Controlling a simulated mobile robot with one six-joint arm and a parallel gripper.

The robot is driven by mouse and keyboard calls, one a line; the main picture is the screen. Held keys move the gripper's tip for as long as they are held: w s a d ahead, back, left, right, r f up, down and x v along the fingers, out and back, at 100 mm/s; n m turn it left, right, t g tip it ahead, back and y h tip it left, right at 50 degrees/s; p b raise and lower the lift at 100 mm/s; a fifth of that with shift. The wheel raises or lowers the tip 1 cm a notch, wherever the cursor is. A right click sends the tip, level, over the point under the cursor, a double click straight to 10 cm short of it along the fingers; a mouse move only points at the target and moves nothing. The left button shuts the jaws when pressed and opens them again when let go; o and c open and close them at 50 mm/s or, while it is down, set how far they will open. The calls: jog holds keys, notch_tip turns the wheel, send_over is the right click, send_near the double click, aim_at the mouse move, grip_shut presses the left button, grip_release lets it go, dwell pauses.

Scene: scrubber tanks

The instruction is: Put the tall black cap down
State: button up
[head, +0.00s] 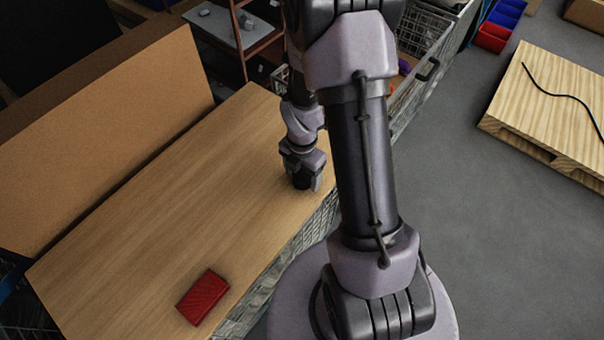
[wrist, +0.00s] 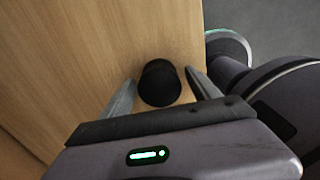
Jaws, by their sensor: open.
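The tall black cap (wrist: 160,84) stands upright on the wooden board in the wrist view, between the two fingers of my gripper (wrist: 163,90). The fingers are open, with a gap visible on the left side and a smaller one on the right. In the head view my gripper (head: 308,183) points down at the right edge of the board, and the cap (head: 301,181) shows as a dark shape between the fingers.
The wooden board (head: 165,215) is mostly clear. A red block (head: 203,297) lies near its front edge. A tall brown panel (head: 110,130) stands along the left. A pallet (head: 550,105) with a black cord lies on the floor at right.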

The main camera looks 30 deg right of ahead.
notch_tip(320, 180, up, 12)
jog(key=r+p, duration=0.1)
jog(key=p, duration=0.5)
notch_tip(320, 180, up, 13)
jog(key=m+t, duration=0.2)
jog(key=m, duration=0.8)
send_over(302, 173)
jog(key=s+a, duration=0.1)
jog(key=a, duration=0.5)
jog(key=s+a+r+m+t+y, duration=0.2)
jog(key=s+a+r+m, duration=0.6)
jog(key=m, duration=0.8)
notch_tip(302, 173, up, 2)
jog(key=shift+s+a+r+t, duration=0.1)
jog(key=shift+s+a+t, duration=0.25)
jog(key=shift+s+t, duration=0.7)
